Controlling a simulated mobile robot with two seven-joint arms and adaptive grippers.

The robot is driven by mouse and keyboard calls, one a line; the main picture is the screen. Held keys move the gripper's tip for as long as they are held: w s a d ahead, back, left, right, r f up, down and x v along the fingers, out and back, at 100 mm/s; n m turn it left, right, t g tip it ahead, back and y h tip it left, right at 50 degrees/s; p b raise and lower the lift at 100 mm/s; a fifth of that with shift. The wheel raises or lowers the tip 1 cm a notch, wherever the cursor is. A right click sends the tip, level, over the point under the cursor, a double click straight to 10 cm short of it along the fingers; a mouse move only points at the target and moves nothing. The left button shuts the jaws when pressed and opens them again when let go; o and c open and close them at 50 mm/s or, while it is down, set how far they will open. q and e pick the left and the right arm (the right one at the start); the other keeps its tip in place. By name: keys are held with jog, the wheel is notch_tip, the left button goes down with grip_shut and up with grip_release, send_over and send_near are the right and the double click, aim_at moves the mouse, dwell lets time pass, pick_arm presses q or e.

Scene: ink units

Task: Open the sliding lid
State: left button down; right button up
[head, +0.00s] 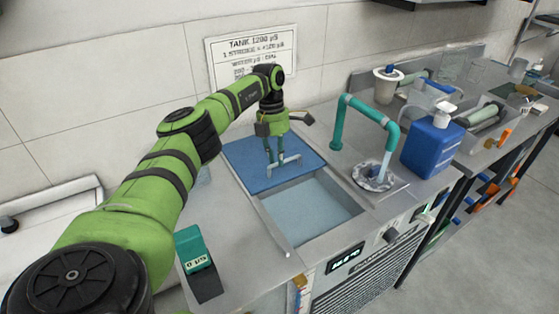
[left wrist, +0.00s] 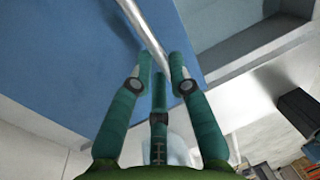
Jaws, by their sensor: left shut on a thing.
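The blue sliding lid (head: 243,153) lies over the back part of the tank (head: 312,204), and the front part of the tank is uncovered, with pale blue liquid showing. A metal bar handle (head: 290,160) sits on the lid near its front edge. My left gripper (head: 275,163) is shut on the handle from above. In the left wrist view the handle (left wrist: 146,32) runs between the green fingers (left wrist: 161,82), with the blue lid (left wrist: 60,60) at the left and the open tank (left wrist: 250,45) at the upper right. My right gripper is not in view.
A teal tap (head: 365,118) stands over a small basin (head: 375,178) right of the tank. A blue bottle (head: 430,145) stands beyond it. A teal and black meter (head: 196,255) lies at the front left. A sign (head: 252,52) hangs on the wall behind.

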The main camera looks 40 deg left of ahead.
pick_arm(q)
jog(key=c, duration=1.1)
grip_release()
jog(key=shift+d, duration=0.1)
jog(key=shift+c, duration=0.2)
notch_tip(320, 180, up, 8)
jog(key=a, duration=0.1)
jog(key=shift+w+a+f, duration=0.2)
jog(key=shift+w+f, duration=0.05)
jog(key=shift+w, duration=0.05)
